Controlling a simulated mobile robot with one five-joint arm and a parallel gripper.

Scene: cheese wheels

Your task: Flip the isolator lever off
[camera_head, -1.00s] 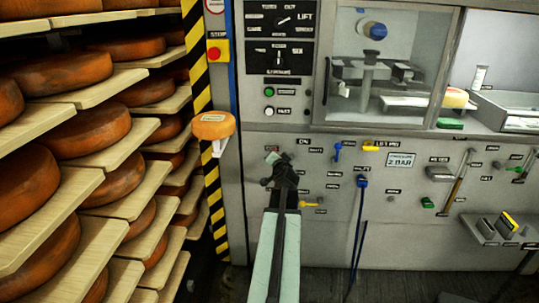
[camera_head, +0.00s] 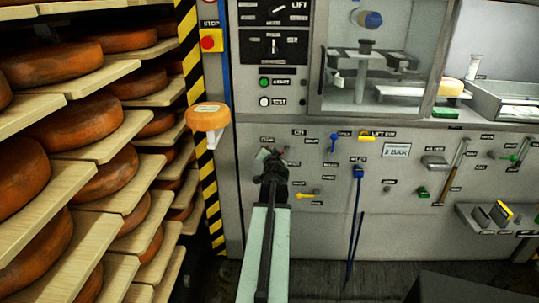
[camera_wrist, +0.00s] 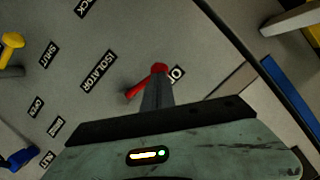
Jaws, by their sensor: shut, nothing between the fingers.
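The isolator lever is the red lever (camera_wrist: 138,89) in the wrist view, just left of my fingertips, beside the black "ISOLATOR" label (camera_wrist: 98,72). It slants down to the left from a red pivot. My gripper (camera_wrist: 157,88) is shut and empty, its tips at or very near the pivot; I cannot tell whether they touch it. In the head view my gripper (camera_head: 270,163) is in front of the lower left of the grey panel (camera_head: 300,235), and the arm hides most of the lever there.
A yellow lever (camera_head: 308,196) is on the panel to the right, with a blue lever (camera_head: 334,141) above it and a blue handle with a hanging cord (camera_head: 358,172) further right. Cheese shelves (camera_head: 95,145) fill the left. A cheese wheel (camera_head: 208,117) sits by the striped post (camera_head: 191,60).

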